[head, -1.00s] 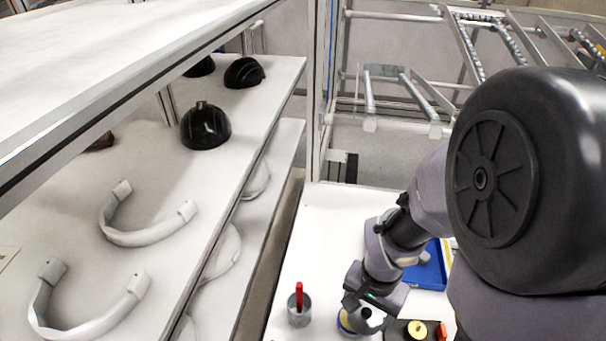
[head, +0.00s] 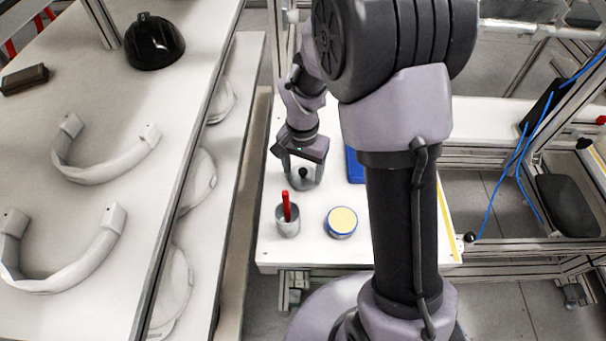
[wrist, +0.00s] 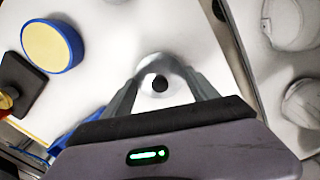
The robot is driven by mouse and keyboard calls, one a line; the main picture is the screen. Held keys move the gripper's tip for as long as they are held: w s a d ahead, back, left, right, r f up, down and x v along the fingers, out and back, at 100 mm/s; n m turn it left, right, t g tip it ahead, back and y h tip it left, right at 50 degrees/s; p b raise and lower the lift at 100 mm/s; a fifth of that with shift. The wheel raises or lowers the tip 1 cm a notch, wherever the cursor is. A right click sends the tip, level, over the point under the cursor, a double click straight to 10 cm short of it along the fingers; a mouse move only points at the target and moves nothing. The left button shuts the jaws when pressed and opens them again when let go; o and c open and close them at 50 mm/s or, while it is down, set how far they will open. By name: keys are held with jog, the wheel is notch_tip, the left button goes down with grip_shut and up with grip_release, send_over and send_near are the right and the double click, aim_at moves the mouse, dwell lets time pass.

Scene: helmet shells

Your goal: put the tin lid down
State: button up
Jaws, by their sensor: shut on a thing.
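The tin lid is a grey metal disc with a black knob; in the head view the lid (head: 309,184) is between my fingers, and in the wrist view the lid (wrist: 149,69) shows beyond the fingertips. My gripper (head: 303,173) is shut on the lid, over the white table (head: 350,255). The gripper also shows in the wrist view (wrist: 160,86). I cannot tell if the lid touches the table. The open blue tin (head: 341,236) with a pale yellow inside stands apart, nearer the table's front edge; it also shows in the wrist view (wrist: 76,45).
A grey cup (head: 288,230) with a red stick-like thing (head: 286,205) stands left of the tin. A blue tray (head: 354,166) lies right of the gripper, partly hidden by my arm. A shelf (head: 110,215) with white curved parts runs along the left.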

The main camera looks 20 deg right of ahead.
jog(key=shift+f, duration=0.25)
jog(key=shift+f, duration=0.2)
jog(key=o, duration=1.3)
jog(key=shift+r, duration=0.1)
